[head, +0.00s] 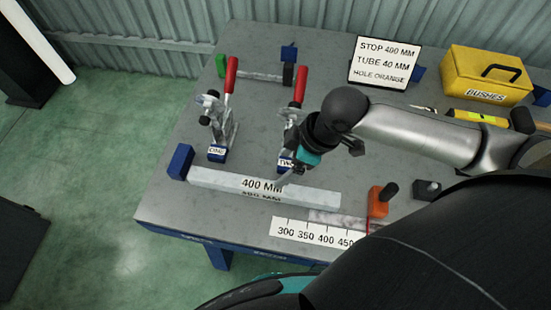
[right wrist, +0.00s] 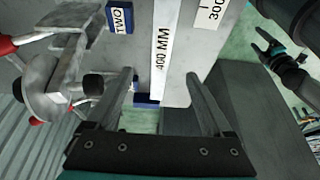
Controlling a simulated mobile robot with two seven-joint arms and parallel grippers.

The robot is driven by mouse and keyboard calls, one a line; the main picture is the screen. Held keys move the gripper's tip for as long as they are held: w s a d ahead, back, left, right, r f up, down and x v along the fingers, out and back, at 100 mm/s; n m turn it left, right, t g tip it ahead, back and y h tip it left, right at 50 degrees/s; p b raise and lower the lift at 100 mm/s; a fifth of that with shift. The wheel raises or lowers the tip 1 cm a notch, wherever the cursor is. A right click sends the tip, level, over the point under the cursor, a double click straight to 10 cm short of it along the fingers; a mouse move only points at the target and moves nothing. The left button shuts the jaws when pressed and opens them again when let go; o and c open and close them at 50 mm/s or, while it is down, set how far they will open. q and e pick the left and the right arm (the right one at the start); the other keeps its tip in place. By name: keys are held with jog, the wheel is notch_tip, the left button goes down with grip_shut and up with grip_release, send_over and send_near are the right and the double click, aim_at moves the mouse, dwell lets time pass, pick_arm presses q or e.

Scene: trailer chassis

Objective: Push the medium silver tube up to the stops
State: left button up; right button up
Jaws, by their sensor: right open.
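The silver tube marked 400 MM (head: 225,182) lies along the front of the grey table. Its left end is close to a blue stop block (head: 180,161); I cannot tell if they touch. My right gripper (head: 290,181) is open above the right part of the tube, its fingers partly hidden by its own body. In the right wrist view the tube (right wrist: 162,52) runs between the two open fingers (right wrist: 159,76), with a blue block (right wrist: 147,101) at its near end. My left gripper (right wrist: 270,47) shows small in the right wrist view; its jaws are unclear.
Two red-handled toggle clamps, ONE (head: 221,122) and TWO (head: 291,135), stand behind the tube. A ruler strip (head: 318,233) and an orange block (head: 378,205) lie in front and right. A yellow BUSHES box (head: 485,75) and a sign (head: 384,62) stand at the back.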

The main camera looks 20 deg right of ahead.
jog(key=b, duration=0.1)
send_near(263, 186)
jog(key=shift+s+a+f, duration=0.1)
jog(key=shift+a+f, duration=0.05)
jog(key=shift+f, duration=0.15)
jog(key=b+x, duration=0.2)
jog(key=x, duration=0.6)
jog(key=shift+w+f, duration=0.25)
jog(key=shift+f, duration=0.1)
jog(key=shift+w+a+f, duration=0.1)
jog(key=shift+a+f, duration=0.15)
jog(key=shift+f, duration=0.3)
pick_arm(q)
jog(key=f, duration=0.1)
jog(key=s+f, duration=0.1)
jog(key=f, duration=0.1)
jog(key=shift+s+a+f, duration=0.25)
jog(key=shift+a+f, duration=0.05)
jog(key=shift+a, duration=0.05)
jog(key=shift+s, duration=0.15)
pick_arm(e)
jog(key=c, duration=0.3)
grip_shut()
pick_arm(q)
jog(key=shift+s, duration=0.15)
jog(key=shift+r, duration=0.35)
